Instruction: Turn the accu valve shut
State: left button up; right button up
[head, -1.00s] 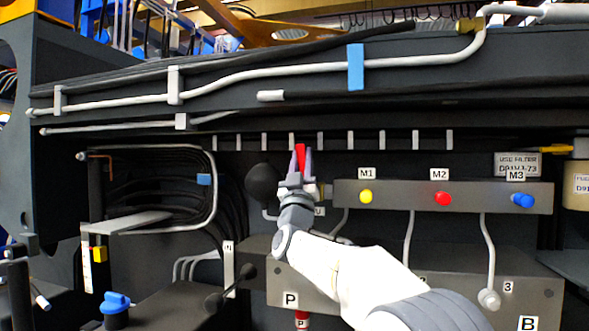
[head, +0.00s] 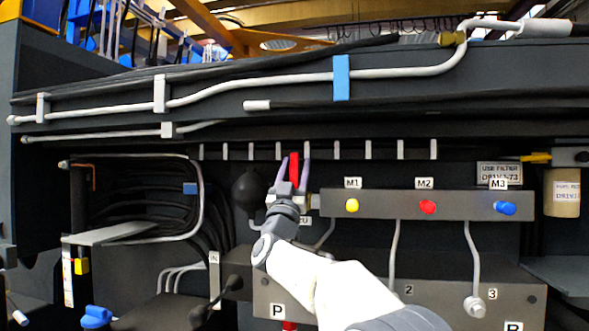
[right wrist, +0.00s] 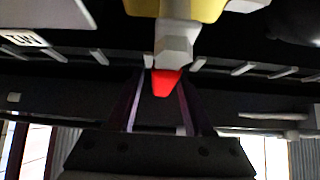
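The accu valve's red handle (head: 294,168) points up in the head view, beside the black round accumulator (head: 249,187). In the right wrist view the red handle (right wrist: 165,82) sticks out below a grey hex piece and a yellow body. My right gripper (head: 294,172) is at the handle, with one finger on each side of it. The right wrist view shows the open fingers (right wrist: 162,88) with dark gaps beside the handle; I see no clear contact. The valve body is mostly hidden behind my gripper in the head view. My left gripper is not in view.
Right of the valve is a grey block (head: 465,205) with yellow, red and blue caps marked M1, M2 and M3. A beam with pipes (head: 300,75) runs above. A lower block (head: 450,290) with pipes and a P label lies below my right arm.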

dwell(0.3)
jog(key=shift+s+a+f, duration=0.1)
jog(key=shift+s+f, duration=0.1)
jog(key=shift+f, duration=0.05)
jog(key=b+v, duration=0.4)
jog(key=v, duration=0.5)
jog(key=shift+s+f, duration=0.25)
jog(key=shift+s, duration=0.05)
